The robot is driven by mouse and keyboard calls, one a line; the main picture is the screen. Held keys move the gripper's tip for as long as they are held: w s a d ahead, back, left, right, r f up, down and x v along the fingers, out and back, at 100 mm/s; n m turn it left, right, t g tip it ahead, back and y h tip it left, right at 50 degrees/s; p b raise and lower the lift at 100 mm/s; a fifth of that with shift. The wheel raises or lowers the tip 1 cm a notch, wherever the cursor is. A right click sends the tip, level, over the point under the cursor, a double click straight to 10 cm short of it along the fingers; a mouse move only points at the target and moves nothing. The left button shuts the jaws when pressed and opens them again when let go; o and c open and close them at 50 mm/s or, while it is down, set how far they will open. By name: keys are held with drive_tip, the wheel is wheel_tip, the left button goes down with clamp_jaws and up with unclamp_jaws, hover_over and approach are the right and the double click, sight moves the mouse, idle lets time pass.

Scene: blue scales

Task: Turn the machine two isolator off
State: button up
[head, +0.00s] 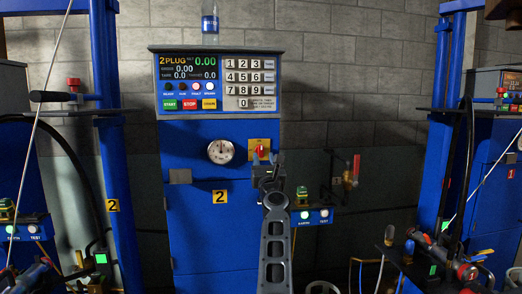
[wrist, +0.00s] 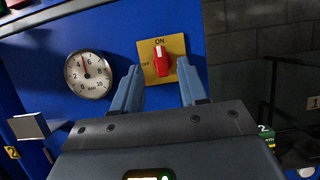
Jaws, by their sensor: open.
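The machine two cabinet (head: 205,245) is blue and carries a yellow label "2" (head: 219,197). Its isolator is a red rotary handle (head: 261,151) on a yellow plate (head: 252,144), right of a round gauge. In the wrist view the handle (wrist: 162,61) stands nearly upright, its white mark toward "ON" at the top of the plate (wrist: 147,73); another marking is at the plate's left. My gripper (wrist: 162,82) is open and empty, its two fingers just short of the plate, one to each side below the handle. In the head view my gripper (head: 268,166) partly covers the plate's lower right.
The round gauge (wrist: 88,74) is left of the isolator, with a grey latch (wrist: 30,126) below it. A display and keypad panel (head: 217,82) is above. A small box with lit buttons (head: 312,216) and a red-handled valve (head: 353,170) are to the right.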

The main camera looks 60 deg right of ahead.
sight(262, 150)
drive_tip(key=b+x, duration=0.1)
drive_tip(key=x, duration=0.5)
drive_tip(key=shift+w+d+r, duration=0.1)
drive_tip(key=shift+w+d, duration=0.2)
clamp_jaws()
